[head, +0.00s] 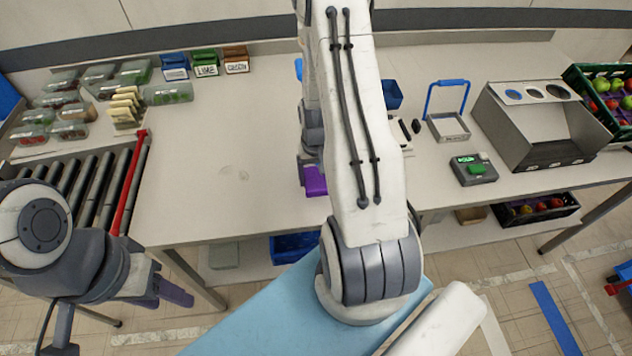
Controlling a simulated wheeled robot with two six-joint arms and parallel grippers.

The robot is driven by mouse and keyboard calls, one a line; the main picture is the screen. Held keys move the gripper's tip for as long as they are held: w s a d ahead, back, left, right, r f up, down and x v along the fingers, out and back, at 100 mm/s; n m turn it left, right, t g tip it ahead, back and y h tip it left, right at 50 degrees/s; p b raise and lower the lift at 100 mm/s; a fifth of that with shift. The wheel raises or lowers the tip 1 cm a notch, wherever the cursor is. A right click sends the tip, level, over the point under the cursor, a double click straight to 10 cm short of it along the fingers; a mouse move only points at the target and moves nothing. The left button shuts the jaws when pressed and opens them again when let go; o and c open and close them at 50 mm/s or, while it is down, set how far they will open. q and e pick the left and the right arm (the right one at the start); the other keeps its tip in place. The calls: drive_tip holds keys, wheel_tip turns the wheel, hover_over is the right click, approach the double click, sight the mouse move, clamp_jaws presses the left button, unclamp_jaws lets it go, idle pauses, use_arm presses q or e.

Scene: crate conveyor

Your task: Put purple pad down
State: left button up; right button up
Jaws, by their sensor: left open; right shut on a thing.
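The purple pad (315,181) shows in the middle of the head view, over the front part of the table. My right gripper (311,164) is shut on it from above. My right arm hides part of the gripper and the area to its right. Whether the pad touches the table top cannot be told. My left gripper (168,291) is open and empty at the lower left, in front of the table.
The table (220,190) is clear left of the pad. A roller conveyor (95,185) with a red bar (127,190) lies further left. Packed trays and small labelled boxes (205,62) stand behind. A scale (474,169), blue-handled basket (449,127) and grey bin (535,125) stand right.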

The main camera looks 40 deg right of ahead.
sight(316, 178)
wheel_tip(316, 178, down, 3)
drive_tip(key=shift+f+p, duration=0.1)
drive_tip(key=shift+p, duration=0.4)
drive_tip(key=shift+f, duration=0.1)
drive_tip(key=shift+f, duration=0.2)
drive_tip(key=o, duration=1.5)
drive_tip(key=shift+c, duration=0.2)
drive_tip(key=shift+r, duration=0.1)
